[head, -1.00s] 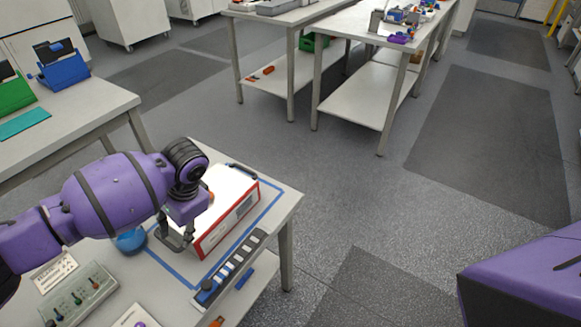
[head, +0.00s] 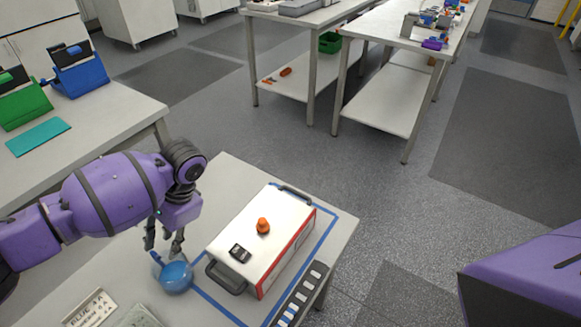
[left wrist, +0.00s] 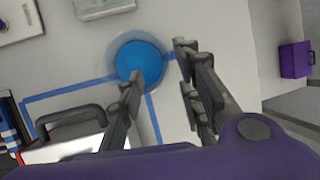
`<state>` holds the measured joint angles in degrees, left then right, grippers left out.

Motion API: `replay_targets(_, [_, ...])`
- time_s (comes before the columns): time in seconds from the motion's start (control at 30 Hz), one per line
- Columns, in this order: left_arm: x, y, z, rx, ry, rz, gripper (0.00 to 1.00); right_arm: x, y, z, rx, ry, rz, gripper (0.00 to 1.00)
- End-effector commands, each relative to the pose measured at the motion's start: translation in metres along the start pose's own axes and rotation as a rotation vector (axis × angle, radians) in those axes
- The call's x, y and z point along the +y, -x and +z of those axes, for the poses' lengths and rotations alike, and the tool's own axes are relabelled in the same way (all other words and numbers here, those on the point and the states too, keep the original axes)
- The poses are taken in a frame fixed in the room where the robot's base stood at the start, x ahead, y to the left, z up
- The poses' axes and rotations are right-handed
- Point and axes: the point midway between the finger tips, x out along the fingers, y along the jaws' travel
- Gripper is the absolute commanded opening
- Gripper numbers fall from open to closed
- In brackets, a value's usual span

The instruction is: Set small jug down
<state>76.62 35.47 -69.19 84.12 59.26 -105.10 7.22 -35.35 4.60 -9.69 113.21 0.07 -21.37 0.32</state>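The small jug (head: 175,277) is blue and see-through. It stands on the white worktable (head: 335,222), beside the blue tape outline. The left wrist view shows it from above as a blue disc in a clear rim (left wrist: 140,62). My right gripper is not in view.
A white box with red edges (head: 250,222), black handles and an orange knob stands inside the tape, right of the jug. A strip with several slots (head: 298,298) lies along the table's right part. A label plate (head: 90,308) lies at front left.

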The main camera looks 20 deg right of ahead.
Motion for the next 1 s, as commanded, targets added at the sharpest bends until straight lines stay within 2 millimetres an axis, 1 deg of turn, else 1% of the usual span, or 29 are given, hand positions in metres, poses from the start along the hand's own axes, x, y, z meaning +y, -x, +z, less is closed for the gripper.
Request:
replay_targets(0.27, [-0.001, -0.032, 0.002, -0.004, 0.001, 0.002, 0.32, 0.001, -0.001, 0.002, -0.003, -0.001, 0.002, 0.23])
replay_targets(0.53, [-0.003, -0.070, 0.004, -0.003, 0.001, 0.001, 0.32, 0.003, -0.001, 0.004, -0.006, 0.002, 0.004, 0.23])
replay_targets(0.63, [-0.003, -0.075, 0.004, -0.001, 0.001, 0.000, 0.32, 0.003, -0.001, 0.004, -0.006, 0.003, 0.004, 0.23])
replay_targets(0.83, [-0.003, -0.076, 0.004, -0.001, 0.001, -0.001, 0.32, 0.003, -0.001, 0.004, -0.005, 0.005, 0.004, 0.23])
replay_targets(0.87, [-0.003, -0.076, 0.004, -0.001, 0.000, -0.001, 0.31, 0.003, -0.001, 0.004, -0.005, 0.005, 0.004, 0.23])
replay_targets(1.0, [-0.003, -0.076, 0.004, -0.001, 0.000, 0.000, 0.13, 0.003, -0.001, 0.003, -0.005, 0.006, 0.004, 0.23])
